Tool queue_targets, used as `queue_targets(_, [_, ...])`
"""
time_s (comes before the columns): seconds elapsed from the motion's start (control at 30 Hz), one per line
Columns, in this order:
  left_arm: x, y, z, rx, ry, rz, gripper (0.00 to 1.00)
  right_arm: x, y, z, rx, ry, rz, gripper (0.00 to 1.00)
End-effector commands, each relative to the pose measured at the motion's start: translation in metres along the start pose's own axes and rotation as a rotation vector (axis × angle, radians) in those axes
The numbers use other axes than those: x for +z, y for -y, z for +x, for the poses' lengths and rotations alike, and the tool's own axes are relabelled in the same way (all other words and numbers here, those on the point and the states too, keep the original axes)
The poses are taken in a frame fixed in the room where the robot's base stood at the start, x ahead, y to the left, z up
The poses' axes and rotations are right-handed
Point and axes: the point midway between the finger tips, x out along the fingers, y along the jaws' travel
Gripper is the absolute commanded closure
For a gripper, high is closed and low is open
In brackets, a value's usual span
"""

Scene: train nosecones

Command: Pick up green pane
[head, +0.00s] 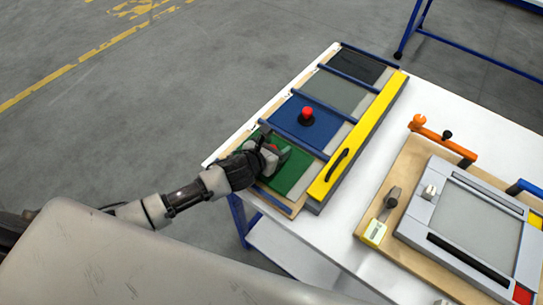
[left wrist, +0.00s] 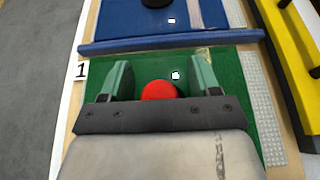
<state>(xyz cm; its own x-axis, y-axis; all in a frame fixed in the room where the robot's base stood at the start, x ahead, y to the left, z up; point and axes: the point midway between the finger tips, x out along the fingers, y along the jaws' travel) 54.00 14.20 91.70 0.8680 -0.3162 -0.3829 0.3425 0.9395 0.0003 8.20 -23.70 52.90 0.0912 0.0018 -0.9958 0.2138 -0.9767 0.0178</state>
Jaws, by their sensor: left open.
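The green pane (head: 292,174) lies flat in the nearest slot of the wooden rack, and it also fills the middle of the left wrist view (left wrist: 234,85). A red knob (left wrist: 159,91) stands on it. My left gripper (head: 274,155) is over the green pane. In the left wrist view its two fingers (left wrist: 158,82) are apart, one on each side of the red knob. My right gripper is not in view.
A blue pane (head: 306,133) with its own red knob (head: 307,114) lies beyond a blue divider (head: 298,141). Grey and dark panes lie farther back. A yellow bar (head: 352,143) with a black handle runs along the rack's right side. A grey frame fixture (head: 478,222) stands right.

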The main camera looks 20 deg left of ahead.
Motion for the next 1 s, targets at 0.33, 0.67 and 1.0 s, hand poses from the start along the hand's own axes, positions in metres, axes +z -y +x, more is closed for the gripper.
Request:
queue_targets(0.33, [-0.0002,-0.0003,-0.0004,0.001,0.000,0.000,0.75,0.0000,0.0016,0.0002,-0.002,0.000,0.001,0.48])
queue_targets(0.67, [0.0020,-0.0002,-0.0005,0.000,0.004,0.000,1.00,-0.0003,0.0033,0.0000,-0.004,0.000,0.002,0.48])
queue_targets(1.0, [0.0094,-0.0010,-0.0032,0.001,0.005,0.001,1.00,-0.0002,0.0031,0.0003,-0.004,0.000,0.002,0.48])
